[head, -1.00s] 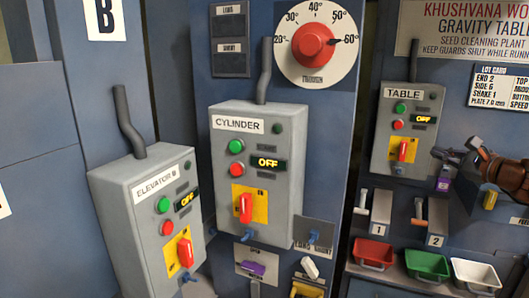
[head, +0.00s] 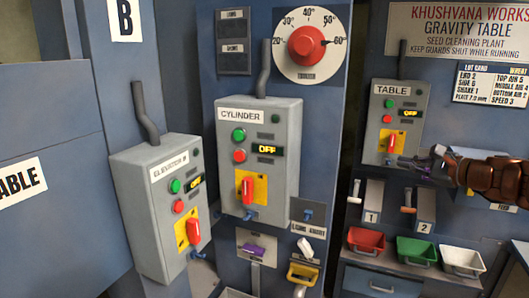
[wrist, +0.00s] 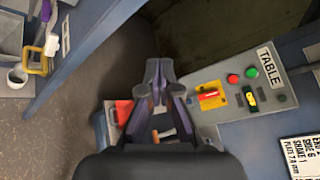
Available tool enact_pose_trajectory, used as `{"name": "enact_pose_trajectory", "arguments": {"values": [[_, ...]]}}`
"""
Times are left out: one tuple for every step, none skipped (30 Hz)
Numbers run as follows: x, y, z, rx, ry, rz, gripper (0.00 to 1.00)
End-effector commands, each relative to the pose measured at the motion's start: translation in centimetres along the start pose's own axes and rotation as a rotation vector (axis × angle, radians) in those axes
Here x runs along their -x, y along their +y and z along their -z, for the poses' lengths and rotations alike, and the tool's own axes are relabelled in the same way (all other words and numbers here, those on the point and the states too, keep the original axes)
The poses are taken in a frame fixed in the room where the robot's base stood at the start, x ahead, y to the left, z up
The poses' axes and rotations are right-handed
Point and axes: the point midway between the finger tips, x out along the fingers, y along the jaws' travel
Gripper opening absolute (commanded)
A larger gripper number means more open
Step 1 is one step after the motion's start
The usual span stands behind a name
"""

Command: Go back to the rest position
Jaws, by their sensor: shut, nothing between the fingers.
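My gripper (head: 438,153) is at the right in the head view, with its fingertips pointing left, in front of the right edge of the TABLE control box (head: 396,105). The fingers are shut and hold nothing. In the wrist view my gripper (wrist: 158,75) points up the picture, and the TABLE box (wrist: 237,98) lies to its right with a red handle on a yellow plate. I cannot tell the exact gap between fingers and box, but no contact shows.
The CYLINDER box (head: 258,155) and ELEVATOR box (head: 160,215) stand to the left, both reading OFF. Below my gripper are red (head: 366,241), green (head: 417,250) and white (head: 462,261) bins. A dial (head: 307,45) is above. Dark open space lies between the panels.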

Motion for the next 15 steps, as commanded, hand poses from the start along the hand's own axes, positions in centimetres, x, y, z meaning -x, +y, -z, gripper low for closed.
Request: {"name": "enact_pose_trajectory", "arguments": {"values": [[-0.6,1.0,-1.2,0.021,-0.010,-0.031,0.00],[-0.9,1.7,-1.8,0.033,-0.014,-0.051,0.00],[-1.3,2.7,-2.6,0.052,-0.021,-0.080,0.00],[-1.6,3.5,-3.3,0.067,-0.027,-0.104,0.00],[-2.0,4.4,-4.1,0.086,-0.033,-0.130,0.00],[-2.4,5.8,-5.1,0.113,-0.042,-0.169,0.00],[-2.7,7.0,-6.1,0.136,-0.050,-0.204,0.00],[-3.0,8.4,-7.2,0.161,-0.060,-0.241,0.00],[-3.3,10.4,-8.5,0.199,-0.074,-0.293,0.00],[-3.4,11.9,-9.5,0.228,-0.084,-0.334,0.00],[-3.5,13.4,-10.5,0.260,-0.094,-0.376,0.00],[-3.4,15.6,-11.8,0.304,-0.108,-0.433,0.00],[-3.2,17.3,-12.7,0.336,-0.119,-0.477,0.00],[-3.0,18.9,-13.5,0.370,-0.129,-0.521,0.00],[-2.5,21.0,-14.5,0.416,-0.143,-0.577,0.00]]}}
